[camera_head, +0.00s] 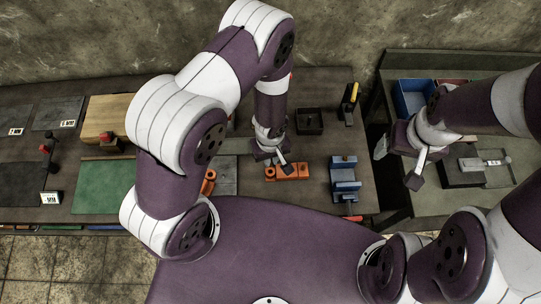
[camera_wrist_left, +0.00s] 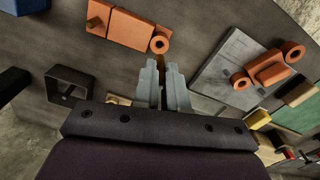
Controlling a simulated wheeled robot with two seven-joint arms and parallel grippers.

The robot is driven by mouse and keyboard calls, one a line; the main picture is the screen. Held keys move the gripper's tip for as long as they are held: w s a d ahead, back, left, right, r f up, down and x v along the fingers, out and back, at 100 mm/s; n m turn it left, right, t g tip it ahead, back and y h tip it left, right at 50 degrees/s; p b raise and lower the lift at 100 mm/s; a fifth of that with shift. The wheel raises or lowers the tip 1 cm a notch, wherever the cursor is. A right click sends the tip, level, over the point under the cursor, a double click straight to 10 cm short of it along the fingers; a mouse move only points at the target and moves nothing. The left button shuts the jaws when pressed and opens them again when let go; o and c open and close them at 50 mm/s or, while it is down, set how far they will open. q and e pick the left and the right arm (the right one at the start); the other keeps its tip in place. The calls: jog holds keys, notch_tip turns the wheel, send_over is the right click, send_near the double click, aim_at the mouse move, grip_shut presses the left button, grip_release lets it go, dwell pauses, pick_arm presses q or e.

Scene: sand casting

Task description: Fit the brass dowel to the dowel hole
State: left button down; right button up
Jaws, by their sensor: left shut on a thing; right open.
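My left gripper (camera_head: 281,162) points down beside an orange block (camera_head: 293,171) on the workbench. In the left wrist view the grey fingers (camera_wrist_left: 164,82) are shut on the brass dowel (camera_wrist_left: 162,62), a thin brass strip mostly hidden between them. Just past the fingertips is the orange block (camera_wrist_left: 130,27) with a round lug whose dark opening, the dowel hole (camera_wrist_left: 159,44), faces the camera. The dowel appears close to the lug; I cannot tell whether it touches. My right gripper (camera_head: 398,166) is open and away to the right.
A grey plate (camera_wrist_left: 222,72) holds a second orange part (camera_wrist_left: 268,67) beside the block. A dark open box (camera_head: 309,121), a blue fixture (camera_head: 345,180) and a yellow-handled tool (camera_head: 350,98) stand nearby. A green mat (camera_head: 103,187) lies left. A blue bin (camera_head: 412,98) is at the right bench.

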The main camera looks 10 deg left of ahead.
pick_arm(q)
jog(key=f+b, duration=0.2)
jog(key=f, duration=0.2)
jog(key=shift+w+a+f+b, duration=0.1)
jog(key=shift+w+a+b, duration=0.05)
jog(key=shift+w+b, duration=0.25)
jog(key=shift+s+f, duration=0.1)
jog(key=shift+f, duration=0.1)
jog(key=shift+s, duration=0.15)
dwell(0.8)
jog(key=shift+f+b, duration=1.8)
jog(key=shift+f, duration=0.05)
